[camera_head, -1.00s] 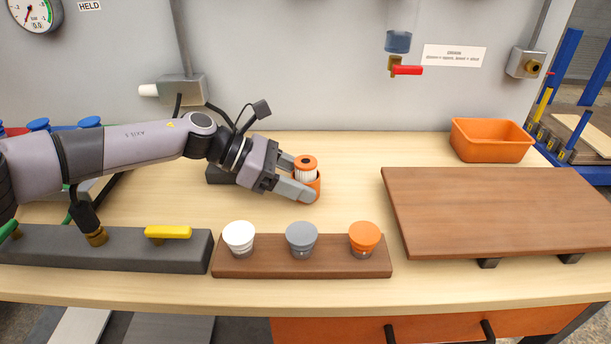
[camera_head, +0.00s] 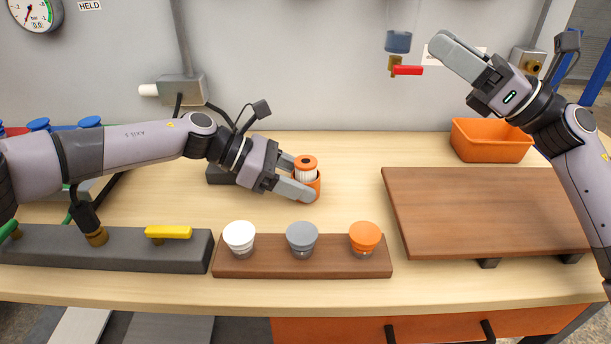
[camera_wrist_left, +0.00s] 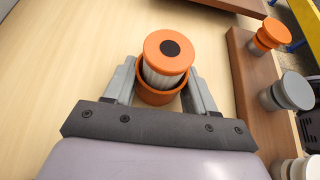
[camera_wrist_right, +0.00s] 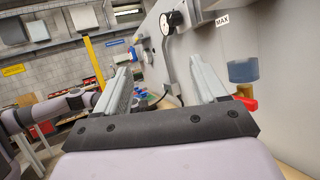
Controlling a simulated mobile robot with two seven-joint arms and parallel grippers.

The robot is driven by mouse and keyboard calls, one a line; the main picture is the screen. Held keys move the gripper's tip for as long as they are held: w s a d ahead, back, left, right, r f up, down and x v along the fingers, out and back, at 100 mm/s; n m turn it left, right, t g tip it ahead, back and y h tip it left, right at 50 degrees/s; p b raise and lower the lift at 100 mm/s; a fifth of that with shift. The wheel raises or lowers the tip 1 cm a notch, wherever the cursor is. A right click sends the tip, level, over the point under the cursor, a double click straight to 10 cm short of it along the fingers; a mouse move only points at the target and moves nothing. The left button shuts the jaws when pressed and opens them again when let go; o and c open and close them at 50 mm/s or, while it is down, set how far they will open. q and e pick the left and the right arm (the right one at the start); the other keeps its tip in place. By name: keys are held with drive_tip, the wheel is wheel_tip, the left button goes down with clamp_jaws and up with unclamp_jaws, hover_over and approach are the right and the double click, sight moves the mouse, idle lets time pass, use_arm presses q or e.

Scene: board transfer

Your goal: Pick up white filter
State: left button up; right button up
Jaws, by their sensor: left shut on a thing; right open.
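A white pleated filter (camera_head: 305,175) with an orange cap stands upright in an orange cup (camera_head: 316,187) on the table. In the left wrist view the filter's pleats (camera_wrist_left: 160,80) rise above the rim of the cup (camera_wrist_left: 158,98). My left gripper (camera_head: 299,180) is shut on the cup, one finger on each side, with the filter's top clear above it. My right gripper (camera_head: 446,48) is open and empty, raised high in front of the wall above the right of the table, far from the filter.
A wooden strip (camera_head: 270,264) with white, grey and orange knobs lies in front of the cup. A raised brown board (camera_head: 490,210) is at the right, with an orange bin (camera_head: 490,141) behind it. A red-handled drain valve (camera_head: 407,70) hangs on the wall near my right gripper.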

drive_tip(key=s+a+f+n+g+h, duration=0.2)
drive_tip(key=a+f+n+g+h, duration=0.1)
drive_tip(key=a+f+g, duration=0.25)
drive_tip(key=n+g+h, duration=0.1)
drive_tip(key=g+h, duration=0.1)
drive_tip(key=h, duration=0.2)
approach(313, 162)
drive_tip(key=shift+x, duration=4.55)
drive_tip(key=c, duration=1.1)
